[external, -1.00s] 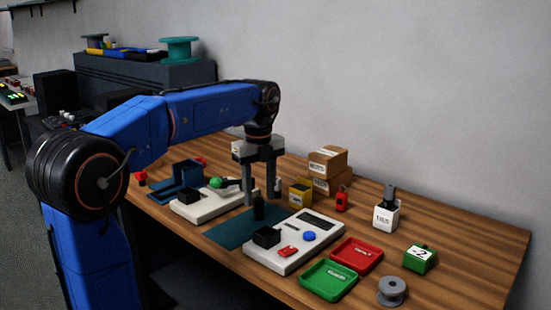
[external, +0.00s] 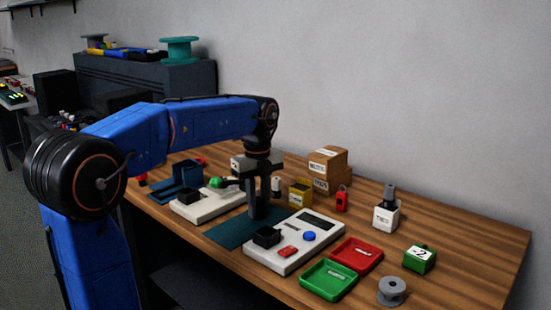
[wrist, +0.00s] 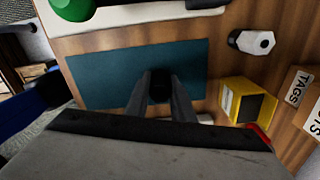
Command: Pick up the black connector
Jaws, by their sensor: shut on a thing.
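The black connector (wrist: 161,79) shows in the wrist view as a dark upright piece between my two fingers, over the teal mat (wrist: 100,72). My gripper (wrist: 161,92) is shut on it. In the external view my gripper (external: 259,213) reaches straight down to the teal mat (external: 226,233), between the two white devices. The dark fingers hide most of the connector there, and I cannot tell whether it touches the mat.
A white device (external: 318,240) with a black socket, red piece and blue button stands right of the mat. Another white device (external: 187,212) stands left. A yellow box (external: 300,194) is close behind. Green (external: 328,290) and red (external: 357,263) trays lie at front right.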

